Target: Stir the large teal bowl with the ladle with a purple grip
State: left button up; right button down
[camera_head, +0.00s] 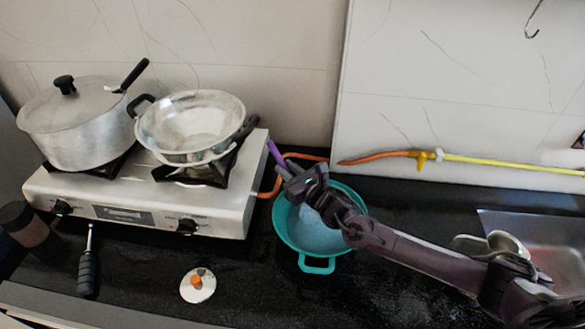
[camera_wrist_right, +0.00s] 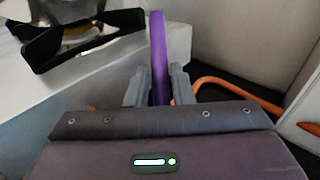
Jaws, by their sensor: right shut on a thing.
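The large teal bowl (camera_head: 338,258) stands on the dark counter, right of the stove. My right gripper (camera_head: 290,182) is over the bowl's left back rim. It is shut on the purple grip of the ladle (camera_head: 273,153). In the right wrist view the purple grip (camera_wrist_right: 158,60) stands upright between the two grey fingers (camera_wrist_right: 157,85). The ladle's lower end is hidden behind my gripper and arm, so I cannot tell whether it touches the bowl's inside. My left gripper does not show.
A two-burner stove (camera_head: 225,215) holds a lidded pot (camera_head: 70,135) and a metal wok (camera_head: 190,125). A black-handled utensil (camera_head: 87,270) and a small round lid (camera_head: 198,287) lie in front. An orange hose (camera_head: 300,156) runs behind the bowl. A sink (camera_head: 550,235) is at right.

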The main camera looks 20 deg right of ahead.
jog(key=shift+p+v, duration=0.9)
jog(key=shift+v, duration=0.9)
notch_tip(320, 180, up, 5)
jog(key=p, duration=0.4)
jog(key=shift+a+r, duration=0.15)
jog(key=g+p, duration=0.1)
jog(key=p, duration=0.1)
jog(key=w+f+g+h+p, duration=0.1)
jog(key=p, duration=0.1)
jog(key=g+p, duration=0.1)
jog(key=shift+w+a+f+g+p, duration=0.25)
jog(key=shift+w+g+p, duration=0.15)
jog(key=shift+w+a+f+g+h+p, duration=0.1)
jog(key=shift+w+f+g+h+p, duration=0.2)
jog(key=shift+g+p, duration=0.2)
jog(key=shift+w+a+f+g+h+p, duration=0.1)
jog(key=shift+w+g+h+p, duration=0.15)
jog(key=shift+g+h+p, duration=0.25)
jog(key=shift+w+a+f+g, duration=0.1)
jog(key=shift+w+f+g, duration=0.2)
jog(key=shift+g, duration=0.3)
jog(key=shift+s, duration=0.1)
jog(key=shift+r+p, duration=0.35)
jog(key=shift+r, duration=0.2)
jog(key=shift+s+r, duration=0.15)
jog(key=shift+r, duration=0.5)
